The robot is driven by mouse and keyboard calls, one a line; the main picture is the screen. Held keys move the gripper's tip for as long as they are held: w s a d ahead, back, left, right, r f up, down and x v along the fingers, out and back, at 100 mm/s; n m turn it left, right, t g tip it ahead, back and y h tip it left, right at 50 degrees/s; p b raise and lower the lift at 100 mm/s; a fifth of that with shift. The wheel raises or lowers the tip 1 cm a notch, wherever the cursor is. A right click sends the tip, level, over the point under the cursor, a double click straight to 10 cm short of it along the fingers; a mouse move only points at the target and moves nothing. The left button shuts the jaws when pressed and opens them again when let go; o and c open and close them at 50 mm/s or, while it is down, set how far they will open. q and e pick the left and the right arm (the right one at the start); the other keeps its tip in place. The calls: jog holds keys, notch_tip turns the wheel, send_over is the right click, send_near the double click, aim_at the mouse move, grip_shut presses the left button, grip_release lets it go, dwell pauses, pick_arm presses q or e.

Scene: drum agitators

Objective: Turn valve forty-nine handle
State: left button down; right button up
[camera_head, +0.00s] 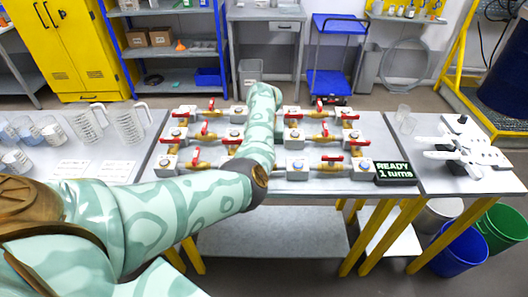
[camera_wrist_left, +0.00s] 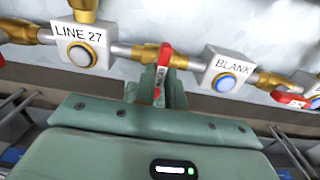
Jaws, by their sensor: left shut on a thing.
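Several red-handled valves stand in rows on the table; one red handle (camera_head: 332,158) shows at the front right of the rows. In the left wrist view, my left gripper (camera_wrist_left: 158,92) is shut on a red valve handle (camera_wrist_left: 164,66). That handle sits on a brass valve (camera_wrist_left: 145,53) between a block marked LINE 27 (camera_wrist_left: 82,46) and a block marked BLANK (camera_wrist_left: 229,70). The handle's own marking is too small to read. In the head view my left arm reaches over the middle of the rows and hides some valves and the gripper. My right gripper is not in view.
A black display (camera_head: 396,172) reads READY, 1 turns. Clear measuring jugs (camera_head: 128,122) stand on the left table. White fixtures (camera_head: 468,150) lie on the right table. Blue (camera_head: 458,250) and green (camera_head: 503,228) buckets stand on the floor at right.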

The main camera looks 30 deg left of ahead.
pick_arm(q)
jog(key=c, duration=1.5)
grip_release()
jog(key=shift+o, duration=0.2)
notch_tip(320, 180, up, 16)
jog(key=p, duration=0.4)
jog(key=shift+r+p, duration=0.2)
jog(key=shift+p, duration=0.1)
